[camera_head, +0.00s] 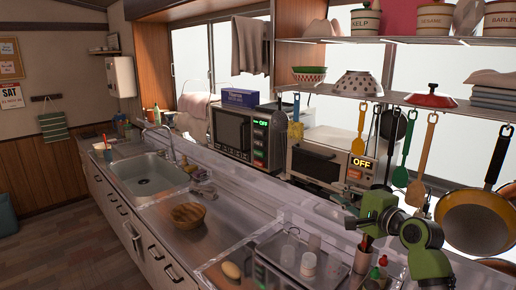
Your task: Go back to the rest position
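My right arm, with green links, comes in at the lower right. Its gripper (344,203) is at the arm's left end, small and dark, in front of the lower part of the oven with the yellow "OFF" display (312,164). I cannot make out whether its fingers are open or shut, and I see nothing clearly held in it. My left gripper is not in view.
A wooden bowl (188,214) sits beside the sink (146,176). Pans (474,220) and utensils hang at the right. Open floor (60,250) lies at the left.

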